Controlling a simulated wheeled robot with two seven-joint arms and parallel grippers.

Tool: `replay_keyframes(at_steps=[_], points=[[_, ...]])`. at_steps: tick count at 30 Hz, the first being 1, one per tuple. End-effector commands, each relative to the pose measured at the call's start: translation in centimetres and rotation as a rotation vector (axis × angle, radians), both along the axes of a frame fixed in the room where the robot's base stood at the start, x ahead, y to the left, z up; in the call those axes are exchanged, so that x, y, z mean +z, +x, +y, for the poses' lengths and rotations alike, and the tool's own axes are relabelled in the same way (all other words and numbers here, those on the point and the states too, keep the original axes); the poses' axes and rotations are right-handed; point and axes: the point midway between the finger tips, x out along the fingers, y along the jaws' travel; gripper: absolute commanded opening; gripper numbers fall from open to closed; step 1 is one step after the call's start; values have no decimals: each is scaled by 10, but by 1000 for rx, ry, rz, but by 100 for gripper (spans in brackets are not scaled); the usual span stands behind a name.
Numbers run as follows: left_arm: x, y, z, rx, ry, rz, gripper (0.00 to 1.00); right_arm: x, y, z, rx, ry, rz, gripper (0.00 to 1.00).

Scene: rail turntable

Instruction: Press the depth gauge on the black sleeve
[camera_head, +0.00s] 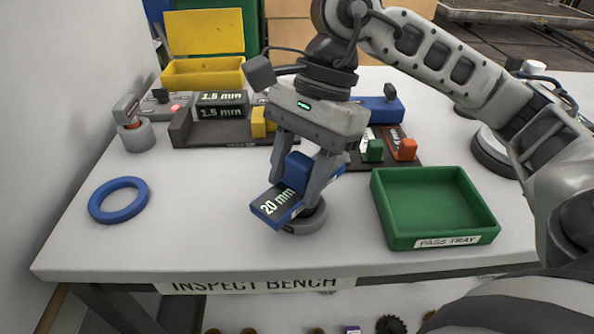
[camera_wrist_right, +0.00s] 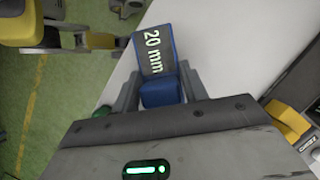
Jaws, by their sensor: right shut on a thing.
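My right gripper (camera_head: 297,187) is shut on the blue grip block of a gauge (camera_head: 276,206) labelled "20 mm". The gauge is a blue plate with a dark label face, and it looks tilted. A dark grey round piece (camera_head: 305,222) stands on the bench under the gauge and right finger, partly hidden; I cannot tell whether the gauge touches it, or if it is the black sleeve. In the right wrist view the gauge (camera_wrist_right: 153,50) sticks out beyond the fingers of the gripper (camera_wrist_right: 160,88). My left gripper is not in view.
A green pass tray (camera_head: 483,226) stands to the right, and a blue ring (camera_head: 118,200) lies at the left. The bench's front left is clear.

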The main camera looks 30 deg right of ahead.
Motion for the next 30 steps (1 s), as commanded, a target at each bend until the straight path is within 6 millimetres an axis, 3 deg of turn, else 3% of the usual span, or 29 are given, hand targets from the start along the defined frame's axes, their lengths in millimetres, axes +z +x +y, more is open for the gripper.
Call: replay_keyframes(at_steps=[14, 30], points=[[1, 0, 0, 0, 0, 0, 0, -1, -1, 0, 2, -2, 5, 25], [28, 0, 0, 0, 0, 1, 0, 41, 0, 0, 2, 1, 2, 25]])
